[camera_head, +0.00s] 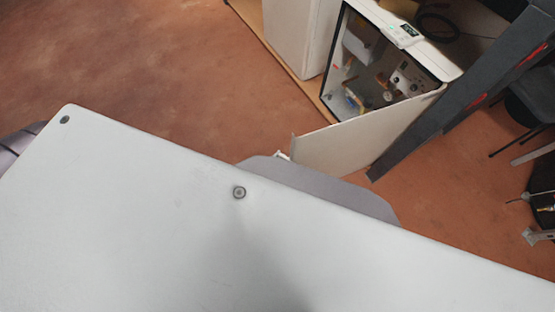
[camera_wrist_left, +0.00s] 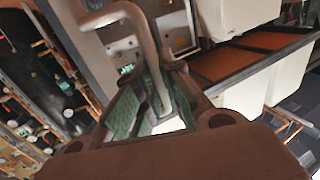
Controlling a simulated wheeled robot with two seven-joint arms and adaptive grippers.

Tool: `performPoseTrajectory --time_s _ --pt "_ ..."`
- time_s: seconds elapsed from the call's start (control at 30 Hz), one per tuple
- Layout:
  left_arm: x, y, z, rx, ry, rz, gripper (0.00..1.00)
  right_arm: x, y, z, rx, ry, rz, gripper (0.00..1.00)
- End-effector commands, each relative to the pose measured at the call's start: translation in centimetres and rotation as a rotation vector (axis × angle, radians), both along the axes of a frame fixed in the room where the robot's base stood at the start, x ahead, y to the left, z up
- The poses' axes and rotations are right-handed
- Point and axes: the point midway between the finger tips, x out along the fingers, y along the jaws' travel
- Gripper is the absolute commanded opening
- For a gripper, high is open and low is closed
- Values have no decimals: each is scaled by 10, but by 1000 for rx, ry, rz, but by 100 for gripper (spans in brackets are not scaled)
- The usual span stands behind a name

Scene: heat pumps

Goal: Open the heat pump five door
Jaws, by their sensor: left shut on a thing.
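In the head view, a white heat pump (camera_head: 392,75) stands at the upper right with pipes and fittings showing inside. Its white door (camera_head: 362,138) stands open at an angle to the casing. I cannot read a number on it. In the left wrist view, my left gripper (camera_wrist_left: 152,100) is shut on a pale bent bar handle (camera_wrist_left: 150,55), which runs between its green-padded fingers. I cannot tell which unit that handle belongs to. In the head view the gripper is mostly hidden behind a large white surface close to the camera. My right gripper is not in view.
A second white unit (camera_head: 297,35) stands left of the open heat pump. A dark grey slanted beam (camera_head: 455,100) stands close on the door's right. The brown floor (camera_head: 150,60) at upper left is clear. The wrist view shows pipework (camera_wrist_left: 40,90) at the left.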

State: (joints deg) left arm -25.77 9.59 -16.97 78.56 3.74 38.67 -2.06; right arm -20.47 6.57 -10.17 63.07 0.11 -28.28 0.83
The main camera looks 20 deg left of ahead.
Motion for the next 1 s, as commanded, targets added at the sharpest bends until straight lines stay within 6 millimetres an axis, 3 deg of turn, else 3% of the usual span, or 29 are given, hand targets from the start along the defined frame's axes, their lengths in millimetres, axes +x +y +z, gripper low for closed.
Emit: performPoseTrajectory --time_s 0.03,0.2,0.23,0.3,0.77,1.0 --pt "5 -9 7 -9 -15 -9 0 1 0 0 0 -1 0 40" --pt "5 -9 7 -9 -15 -9 0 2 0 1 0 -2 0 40" --pt "5 -9 7 -9 -15 -9 13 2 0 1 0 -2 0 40" --pt "4 -8 7 -8 -13 -8 18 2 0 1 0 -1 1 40" --pt "-1 -2 2 -3 -3 -3 18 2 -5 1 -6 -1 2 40" --pt "-17 3 1 -2 0 -3 18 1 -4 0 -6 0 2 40"
